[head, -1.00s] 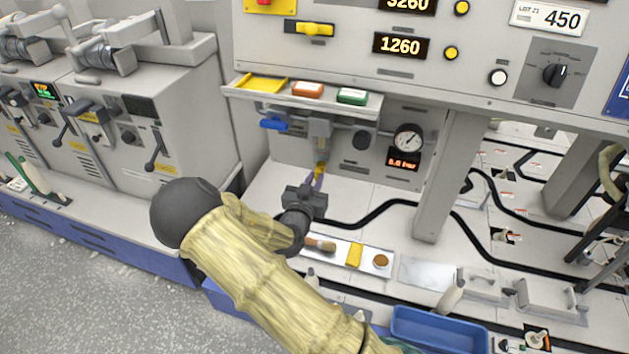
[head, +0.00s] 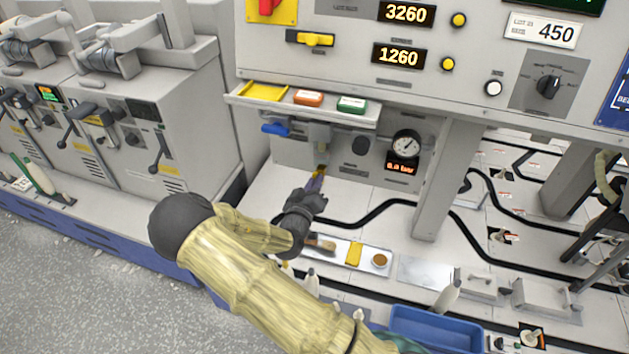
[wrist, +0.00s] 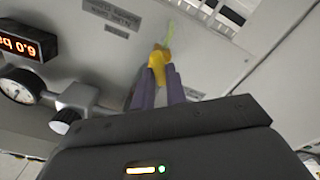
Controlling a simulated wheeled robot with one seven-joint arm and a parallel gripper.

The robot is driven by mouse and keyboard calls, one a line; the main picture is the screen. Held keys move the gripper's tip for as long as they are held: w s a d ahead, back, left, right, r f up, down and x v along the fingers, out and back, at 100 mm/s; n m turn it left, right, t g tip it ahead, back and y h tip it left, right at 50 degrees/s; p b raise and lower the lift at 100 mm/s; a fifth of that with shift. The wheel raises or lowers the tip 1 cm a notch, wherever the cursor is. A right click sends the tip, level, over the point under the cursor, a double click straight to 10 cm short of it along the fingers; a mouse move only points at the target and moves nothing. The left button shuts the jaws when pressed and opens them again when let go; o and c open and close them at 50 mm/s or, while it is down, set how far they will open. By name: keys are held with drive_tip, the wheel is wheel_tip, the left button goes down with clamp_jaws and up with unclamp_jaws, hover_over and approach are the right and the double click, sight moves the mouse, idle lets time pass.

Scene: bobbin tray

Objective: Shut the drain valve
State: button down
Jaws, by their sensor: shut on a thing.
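A small yellow part (head: 321,169), which looks like the drain valve's handle, sits below a grey fitting (head: 319,135) under the shelf. My gripper (head: 317,181) reaches it from below with its purple fingers. In the wrist view the yellow part (wrist: 159,60) is between the fingertips of my gripper (wrist: 159,78), which is shut on it. A pale green strip runs beyond it there. Most of the handle is hidden by the fingers, so its exact angle cannot be told. A separate blue lever (head: 275,128) is to the left.
A shelf (head: 327,114) with yellow, orange and green items overhangs the fitting. A tray (head: 335,254) and a blue bin (head: 437,330) lie below.

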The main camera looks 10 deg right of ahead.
drive_tip(key=n+p, duration=0.1)
drive_tip(key=n, duration=0.4)
drive_tip(key=n+p, duration=0.1)
drive_tip(key=n, duration=0.4)
drive_tip(key=shift+a+f+n, duration=0.15)
drive_tip(key=shift+f+n, duration=0.05)
drive_tip(key=shift+n, duration=0.1)
idle(0.4)
drive_tip(key=c, duration=1.4)
unclamp_jaws()
drive_tip(key=shift+c, duration=0.2)
drive_tip(key=v, duration=1.7)
drive_tip(key=shift+b, duration=0.3)
